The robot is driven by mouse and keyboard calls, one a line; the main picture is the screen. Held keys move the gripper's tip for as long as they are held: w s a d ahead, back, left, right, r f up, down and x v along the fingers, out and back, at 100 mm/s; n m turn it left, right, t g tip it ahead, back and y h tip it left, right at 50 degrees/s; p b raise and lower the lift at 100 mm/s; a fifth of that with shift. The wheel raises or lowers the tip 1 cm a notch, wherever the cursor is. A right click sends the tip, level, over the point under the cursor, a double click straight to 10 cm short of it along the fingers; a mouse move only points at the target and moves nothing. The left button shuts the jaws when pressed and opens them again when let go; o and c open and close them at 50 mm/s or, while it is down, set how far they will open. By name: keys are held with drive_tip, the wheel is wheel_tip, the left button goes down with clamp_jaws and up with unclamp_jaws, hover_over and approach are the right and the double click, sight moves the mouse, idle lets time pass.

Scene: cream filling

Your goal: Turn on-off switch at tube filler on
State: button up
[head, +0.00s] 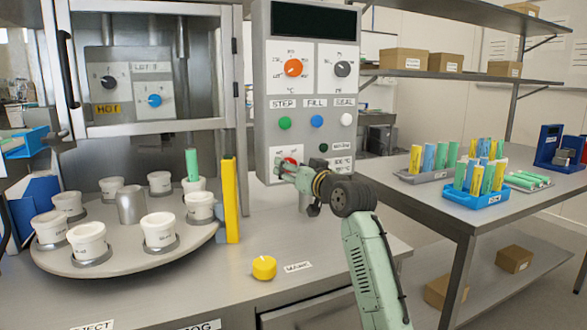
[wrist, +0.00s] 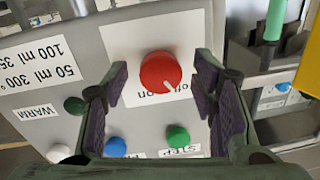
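The red on-off switch (wrist: 160,71) is a round knob on a white plate low on the grey control panel of the tube filler (head: 259,100). A white mark on it points to the lower right in the wrist view. The plate's label is partly hidden and reads "off" at its end. In the head view the red switch (head: 291,160) is partly covered by my gripper (head: 282,168). In the wrist view my gripper (wrist: 161,80) is open, with one finger on either side of the knob and gaps visible between. I cannot tell how deep the fingertips reach.
Green, blue and white buttons (head: 317,121) and orange and grey dials (head: 293,68) sit higher on the panel. A turntable (head: 120,262) with white cups stands left. A yellow round button (head: 264,267) is on the counter below. A table with tubes is at right.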

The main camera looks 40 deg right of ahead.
drive_tip(key=c, duration=1.1)
drive_tip(key=shift+a+m+t+h+p, duration=0.1)
drive_tip(key=shift+m+t+h+p, duration=0.1)
drive_tip(key=shift+m+p, duration=2.5)
drive_tip(key=shift+a+m+t+h+p, duration=0.1)
drive_tip(key=shift+m+h+p, duration=0.1)
drive_tip(key=shift+m+p, duration=2.5)
drive_tip(key=shift+d+m+b, duration=0.1)
drive_tip(key=shift+m+b, duration=0.65)
drive_tip(key=shift+m, duration=0.15)
drive_tip(key=o, duration=1.2)
drive_tip(key=shift+c, duration=0.2)
